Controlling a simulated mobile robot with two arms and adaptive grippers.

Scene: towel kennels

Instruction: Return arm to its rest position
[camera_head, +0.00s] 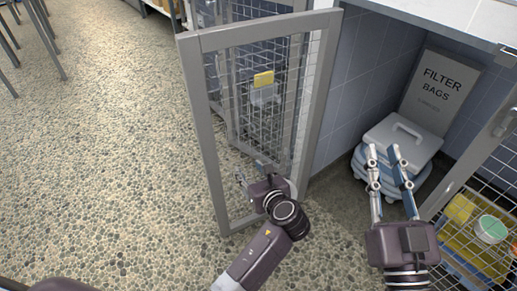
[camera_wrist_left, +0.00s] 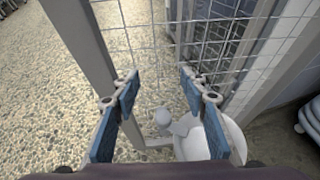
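My left gripper (camera_head: 252,168) is in front of the lower part of the open mesh door (camera_head: 207,125). In the left wrist view its two blue-padded fingers (camera_wrist_left: 158,82) are spread apart with nothing held between them. The door's grey frame and wire mesh (camera_wrist_left: 205,40) lie beyond the fingertips. My right gripper (camera_head: 382,150) is at the lower right, with its two fingers apart and no object visibly gripped. It points toward a grey lidded container (camera_head: 403,140) in the bay; whether it touches it I cannot tell.
A "FILTER BAGS" box (camera_head: 440,92) stands behind the container. A mesh crate door (camera_head: 470,225) with yellow items and a green-lidded tub (camera_head: 491,229) is at the far right. A white rounded object (camera_wrist_left: 208,138) lies below the left fingers.

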